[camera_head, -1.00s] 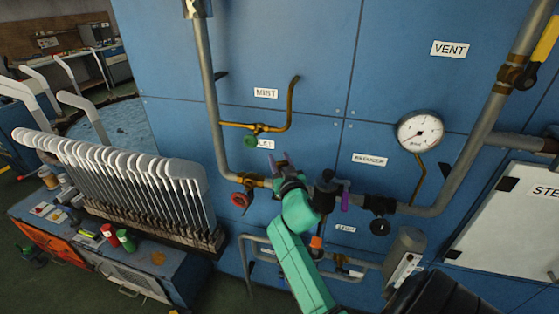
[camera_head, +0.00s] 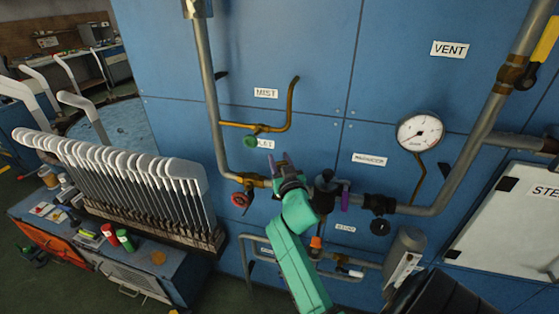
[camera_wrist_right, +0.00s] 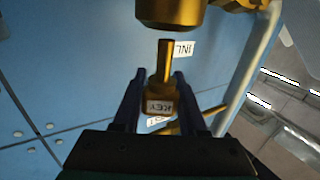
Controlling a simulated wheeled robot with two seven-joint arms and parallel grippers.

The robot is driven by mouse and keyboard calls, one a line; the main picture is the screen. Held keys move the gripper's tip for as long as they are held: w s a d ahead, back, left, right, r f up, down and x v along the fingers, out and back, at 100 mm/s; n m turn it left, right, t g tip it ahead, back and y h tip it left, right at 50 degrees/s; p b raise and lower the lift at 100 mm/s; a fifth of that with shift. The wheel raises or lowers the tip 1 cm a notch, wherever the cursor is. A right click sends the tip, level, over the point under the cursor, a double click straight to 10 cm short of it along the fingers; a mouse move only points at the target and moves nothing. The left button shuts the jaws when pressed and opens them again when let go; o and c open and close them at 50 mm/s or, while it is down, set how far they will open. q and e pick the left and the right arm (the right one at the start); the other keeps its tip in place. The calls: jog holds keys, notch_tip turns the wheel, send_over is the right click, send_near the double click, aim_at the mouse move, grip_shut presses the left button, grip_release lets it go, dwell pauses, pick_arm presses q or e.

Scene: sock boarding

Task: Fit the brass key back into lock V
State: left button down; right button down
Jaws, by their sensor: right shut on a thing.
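The brass key (camera_wrist_right: 164,62) has a square bow tagged KEY and a round shank. In the right wrist view my right gripper (camera_wrist_right: 158,92) is shut on the bow, with one dark finger on each side. The shank points up toward a thick brass cylinder (camera_wrist_right: 172,12), and its end shows just below the cylinder's rim. I cannot tell whether this cylinder is lock V; no V mark shows. In the head view my right gripper (camera_head: 279,163) is in front of the blue panel below the INLET label; the key is not clear there. My left gripper is out of view.
A red handwheel valve (camera_head: 240,199) sits left of my gripper, and a dark valve with a purple handle (camera_head: 344,201) sits right. A green-knobbed brass pipe (camera_head: 250,141) is above. A gauge (camera_head: 420,131) is farther right. Sock boards (camera_head: 130,175) stand at the left.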

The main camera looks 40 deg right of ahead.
jog(key=shift+f, duration=0.1)
dwell(0.3)
jog(key=shift+f+b, duration=0.35)
jog(key=shift+f+b, duration=1.55)
jog(key=shift+f, duration=0.2)
jog(key=shift+c, duration=1.8)
grip_release()
